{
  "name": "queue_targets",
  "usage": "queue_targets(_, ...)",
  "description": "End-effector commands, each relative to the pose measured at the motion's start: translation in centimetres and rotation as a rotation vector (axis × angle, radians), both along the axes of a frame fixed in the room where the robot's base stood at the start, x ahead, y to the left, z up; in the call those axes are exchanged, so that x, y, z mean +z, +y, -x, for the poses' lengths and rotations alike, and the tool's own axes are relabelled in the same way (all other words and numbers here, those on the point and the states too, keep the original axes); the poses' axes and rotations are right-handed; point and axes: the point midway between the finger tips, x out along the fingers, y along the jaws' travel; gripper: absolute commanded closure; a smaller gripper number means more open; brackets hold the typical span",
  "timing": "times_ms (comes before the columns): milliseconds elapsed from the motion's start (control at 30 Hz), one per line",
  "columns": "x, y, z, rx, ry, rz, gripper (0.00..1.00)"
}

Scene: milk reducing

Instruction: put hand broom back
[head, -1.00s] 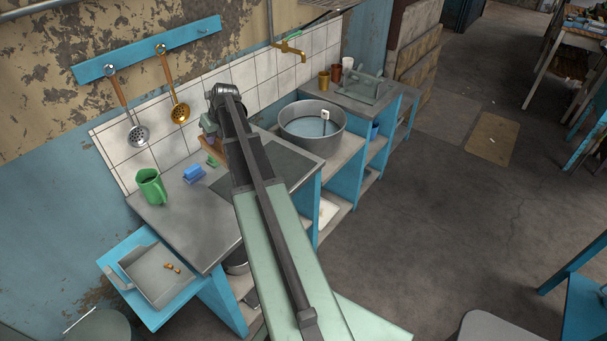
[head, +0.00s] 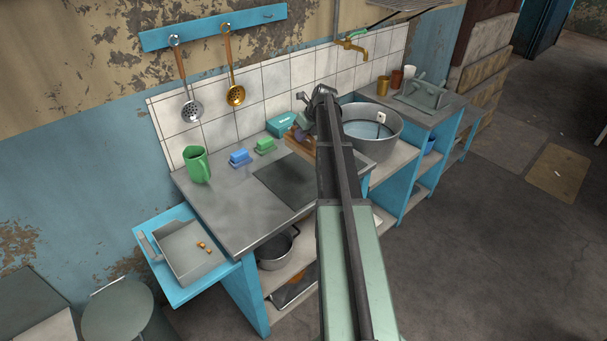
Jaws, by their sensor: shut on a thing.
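My arm reaches away from me over the counter. My gripper (head: 305,122) is at its far end, mostly hidden behind my own arm links, above the back of the counter left of the basin. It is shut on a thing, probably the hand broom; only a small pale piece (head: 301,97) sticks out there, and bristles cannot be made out. A grey metal dustpan-like tray (head: 185,262) with small brown bits in it lies on the blue side shelf (head: 158,218) at the left.
The grey counter (head: 225,222) bears a green mug (head: 197,165), a blue dish (head: 239,157), a green dish (head: 264,146), a teal box (head: 281,124) and a brown wooden thing (head: 298,145). A basin (head: 386,140) stands right of my arm.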

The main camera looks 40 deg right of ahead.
Motion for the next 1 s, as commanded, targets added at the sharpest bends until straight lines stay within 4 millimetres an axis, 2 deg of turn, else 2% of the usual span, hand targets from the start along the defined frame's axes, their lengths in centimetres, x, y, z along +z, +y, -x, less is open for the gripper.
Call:
queue_targets(33,-3.5,0.0,0.0,0.0,0.0,0.0,1.0)
queue_targets(133,-5.6,0.0,0.0,0.0,0.0,0.0,1.0)
queue_targets(333,-5.6,0.0,0.0,-0.001,0.0,0.0,1.0)
queue_targets(567,-10.0,0.0,0.0,-0.001,0.0,0.0,1.0)
queue_targets(800,-9.6,0.0,0.0,-0.001,0.0,0.0,1.0)
queue_targets(967,-10.1,0.0,0.0,-0.001,0.0,0.0,1.0)
queue_targets(1000,-9.9,0.0,0.0,-0.001,0.0,0.0,0.76)
